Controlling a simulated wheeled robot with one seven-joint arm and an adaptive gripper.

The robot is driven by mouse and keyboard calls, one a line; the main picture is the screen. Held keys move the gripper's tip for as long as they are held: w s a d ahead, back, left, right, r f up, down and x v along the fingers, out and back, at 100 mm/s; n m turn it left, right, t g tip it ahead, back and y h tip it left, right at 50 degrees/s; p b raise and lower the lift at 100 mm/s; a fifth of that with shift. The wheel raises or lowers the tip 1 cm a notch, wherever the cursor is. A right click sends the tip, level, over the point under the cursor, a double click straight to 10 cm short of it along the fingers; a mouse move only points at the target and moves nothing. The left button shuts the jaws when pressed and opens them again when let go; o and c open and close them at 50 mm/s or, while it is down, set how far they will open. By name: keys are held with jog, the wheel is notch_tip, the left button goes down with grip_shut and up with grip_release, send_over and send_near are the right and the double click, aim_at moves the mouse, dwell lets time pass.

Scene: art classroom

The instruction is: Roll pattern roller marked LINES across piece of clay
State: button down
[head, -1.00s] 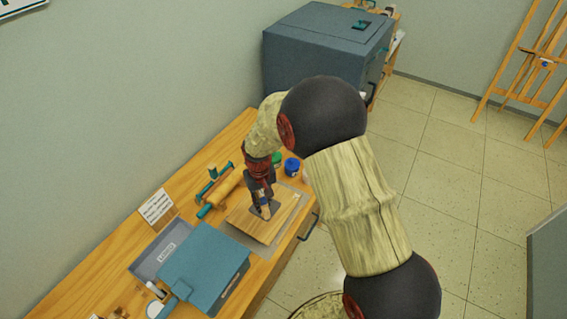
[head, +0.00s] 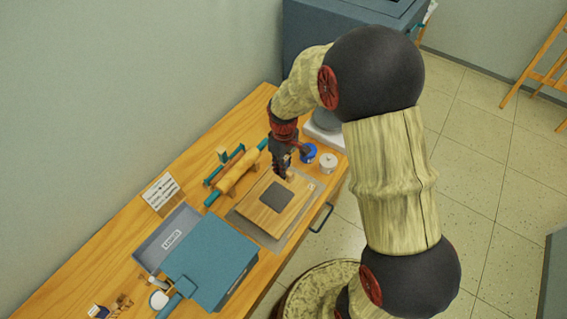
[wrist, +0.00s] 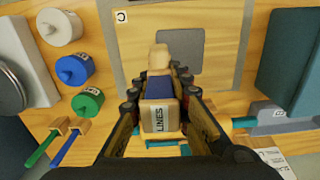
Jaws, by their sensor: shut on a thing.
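My gripper (head: 283,172) is shut on the pattern roller. In the wrist view, the roller's tan handle (wrist: 160,118) reads LINES and sits between the fingers (wrist: 160,92), with a blue section and pale wooden end beyond it. The clay (head: 277,197) is a flat dark grey square on a wooden board (head: 262,217). In the wrist view the clay (wrist: 186,50) lies just beyond and right of the roller's end. My gripper is over the far edge of the board, beside the clay. I cannot tell whether the roller touches the board, or whether the clay bears marks.
A rolling pin (head: 236,175) with teal handles lies left of the board. Blue (head: 309,153) and white (head: 328,162) jars stand right of the gripper; a green jar (wrist: 88,102) shows in the wrist view. A teal box (head: 210,265) and grey tray (head: 170,240) stand in front.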

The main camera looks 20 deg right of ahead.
jog(key=shift+f+b, duration=2.5)
jog(key=shift+f, duration=0.9)
jog(key=shift+f, duration=0.6)
